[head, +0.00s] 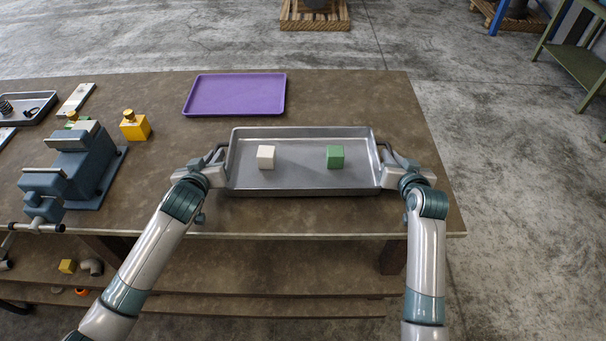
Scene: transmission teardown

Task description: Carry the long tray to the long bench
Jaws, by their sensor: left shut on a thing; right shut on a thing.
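The long tray (300,186) is a grey metal tray with raised walls and a handle at each end. It is level, at the front of the brown bench top, and I cannot tell whether it rests on the surface or hangs just above it. A white cube (266,157) and a green cube (335,157) sit inside it, apart. My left gripper (214,168) is shut on the tray's left handle. My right gripper (392,168) is shut on its right handle. The handles are partly hidden by the grippers.
The brown bench (350,95) also holds a purple tray (235,95) behind the long tray, a blue-grey vise (80,165), a yellow block (135,126) and a small dark tray (28,105) at left. Open concrete floor (520,190) lies to the right. A green table (580,65) stands far right.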

